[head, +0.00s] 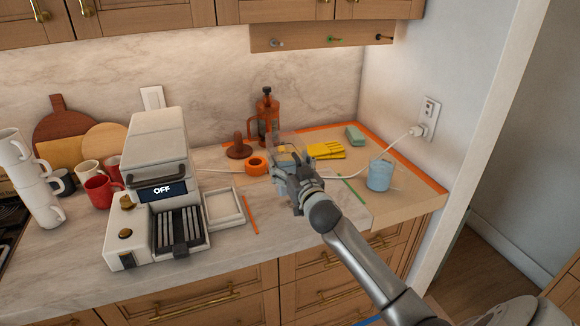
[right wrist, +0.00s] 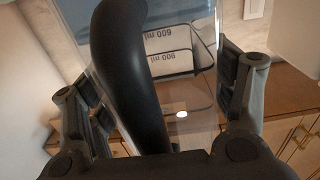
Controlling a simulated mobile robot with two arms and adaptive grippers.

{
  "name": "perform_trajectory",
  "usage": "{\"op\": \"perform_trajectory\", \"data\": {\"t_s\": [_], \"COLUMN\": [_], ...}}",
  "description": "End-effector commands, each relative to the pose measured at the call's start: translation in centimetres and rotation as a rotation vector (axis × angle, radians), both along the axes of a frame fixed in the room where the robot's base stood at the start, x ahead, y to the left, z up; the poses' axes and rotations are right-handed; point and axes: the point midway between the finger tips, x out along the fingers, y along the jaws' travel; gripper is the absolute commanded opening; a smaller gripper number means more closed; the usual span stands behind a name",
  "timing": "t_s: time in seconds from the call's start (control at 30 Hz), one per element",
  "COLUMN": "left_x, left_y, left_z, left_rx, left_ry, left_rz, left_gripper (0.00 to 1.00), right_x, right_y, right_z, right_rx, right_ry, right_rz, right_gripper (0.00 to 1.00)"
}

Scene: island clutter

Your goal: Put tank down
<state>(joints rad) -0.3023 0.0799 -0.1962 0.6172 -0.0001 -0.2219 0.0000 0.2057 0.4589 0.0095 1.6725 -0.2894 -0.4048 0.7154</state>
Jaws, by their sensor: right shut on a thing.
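The tank (right wrist: 185,95) is a clear box with printed "600 ml" and "900 ml" marks and a thick black handle (right wrist: 128,70). It fills the middle of the right wrist view. My right gripper (right wrist: 160,105) has a finger on each side and is shut on the tank. In the head view my right gripper (head: 287,165) is over the counter, right of the white machine. The tank is hard to make out there and mostly hidden by the gripper. I cannot tell whether it touches the counter. My left gripper is not in view.
The white machine (head: 157,150) with an "OFF" display stands left, beside a square white tray (head: 223,207). Several mugs stand far left.

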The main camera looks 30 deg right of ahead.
Motion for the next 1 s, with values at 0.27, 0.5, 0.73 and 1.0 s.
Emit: {"op": "perform_trajectory", "data": {"t_s": [0.27, 0.5, 0.73, 1.0], "left_x": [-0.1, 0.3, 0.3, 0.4], "left_y": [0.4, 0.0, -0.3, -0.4], "left_z": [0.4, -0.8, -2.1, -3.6], "left_rx": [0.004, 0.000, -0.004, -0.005], "left_ry": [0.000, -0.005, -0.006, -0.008], "left_rz": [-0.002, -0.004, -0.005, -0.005], "left_gripper": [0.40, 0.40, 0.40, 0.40], "right_x": [0.0, 0.0, 0.0, 0.0], "right_y": [0.0, 0.0, 0.0, 0.0], "right_z": [0.4, -1.1, -2.8, -4.9], "right_rx": [0.001, -0.001, 0.001, 0.000], "right_ry": [-0.006, -0.006, -0.006, -0.005], "right_rz": [0.000, 0.000, 0.001, 0.000], "right_gripper": [0.33, 0.33, 0.33, 0.33]}}
